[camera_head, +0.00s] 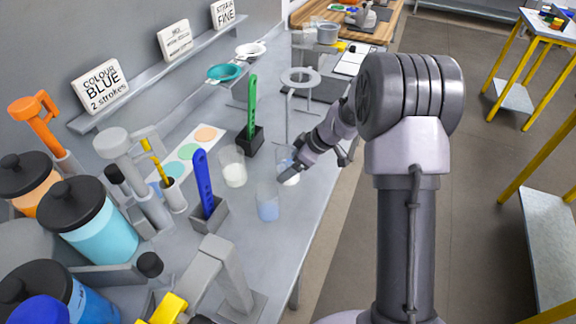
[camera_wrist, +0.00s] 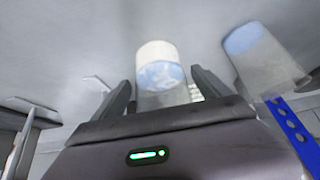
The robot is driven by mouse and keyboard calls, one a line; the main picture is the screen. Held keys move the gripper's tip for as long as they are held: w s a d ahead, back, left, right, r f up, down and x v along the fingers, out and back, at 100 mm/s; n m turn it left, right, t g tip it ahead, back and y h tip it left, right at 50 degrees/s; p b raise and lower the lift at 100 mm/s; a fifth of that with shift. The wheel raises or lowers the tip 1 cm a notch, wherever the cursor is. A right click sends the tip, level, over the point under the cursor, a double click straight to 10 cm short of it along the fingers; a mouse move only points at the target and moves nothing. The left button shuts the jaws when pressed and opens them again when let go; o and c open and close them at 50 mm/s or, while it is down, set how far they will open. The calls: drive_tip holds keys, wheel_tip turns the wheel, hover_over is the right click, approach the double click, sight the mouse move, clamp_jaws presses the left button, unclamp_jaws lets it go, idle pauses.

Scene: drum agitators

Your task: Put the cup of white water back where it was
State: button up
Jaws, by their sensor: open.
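A clear cup (camera_head: 288,178) with whitish liquid is at my gripper (camera_head: 285,172), partly hidden by it in the head view. In the wrist view this cup (camera_wrist: 160,75) stands between the two spread fingers; its contents look white with a pale blue patch. My gripper is open around it, and I cannot tell whether either finger touches it. A second clear cup with white liquid (camera_head: 234,174) stands to the left, near the green paddle. A cup of pale blue liquid (camera_head: 268,202) stands nearer in the head view; it also shows at right in the wrist view (camera_wrist: 262,52).
A green paddle (camera_head: 252,105) and a blue paddle (camera_head: 204,185) stand upright in holders. A ring stand (camera_head: 300,78) is just beyond my gripper. A strip with coloured circles (camera_head: 187,152) lies behind. Lidded jars (camera_head: 100,228) crowd the left. The bench's right edge is close.

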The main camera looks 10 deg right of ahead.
drive_tip(key=s+d+r+m+p, duration=0.1)
drive_tip(key=s+r, duration=0.3)
drive_tip(key=r, duration=0.3)
drive_tip(key=s+r+m+p, duration=0.1)
drive_tip(key=s+r, duration=0.2)
drive_tip(key=r, duration=0.5)
drive_tip(key=s+a+r+m+h, duration=0.1)
drive_tip(key=s+a+r+m, duration=0.25)
drive_tip(key=s, duration=0.25)
drive_tip(key=s+a+r+m+h, duration=0.1)
drive_tip(key=s+a+r+m, duration=0.1)
drive_tip(key=s+r, duration=0.3)
drive_tip(key=s+m+t+h, duration=0.1)
drive_tip(key=s+m, duration=0.6)
drive_tip(key=s, duration=0.8)
drive_tip(key=shift+a+m+t, duration=0.15)
drive_tip(key=shift+m+t, duration=0.2)
drive_tip(key=shift+t, duration=0.15)
drive_tip(key=shift+f, duration=0.1)
wheel_tip(320, 180, down, 6)
drive_tip(key=b, duration=0.6)
drive_tip(key=shift+r, duration=0.2)
